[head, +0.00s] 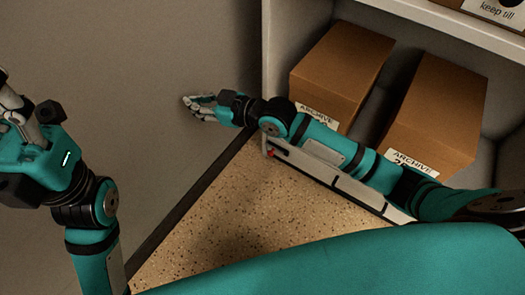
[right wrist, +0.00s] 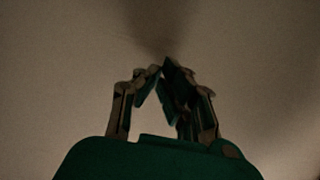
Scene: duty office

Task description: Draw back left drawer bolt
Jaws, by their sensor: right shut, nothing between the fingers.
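I cannot make out a drawer or its bolt for certain in either view. My right gripper (head: 190,105) reaches left past the end of the shelf unit and is close to the plain grey wall. In the right wrist view its fingertips (right wrist: 162,72) meet with nothing between them, in front of a bare, dim surface. My left gripper (head: 15,112) is at the left edge of the head view, partly cut off. Its fingers are too unclear to tell whether they are open.
Two brown archive boxes (head: 342,65) (head: 434,112) stand on the shelf behind my right arm. A pale ledge (head: 320,152) with a small red part (head: 271,153) runs along below them, partly hidden by my arm. The speckled floor (head: 215,215) is clear, and a dark skirting edges the wall (head: 130,60).

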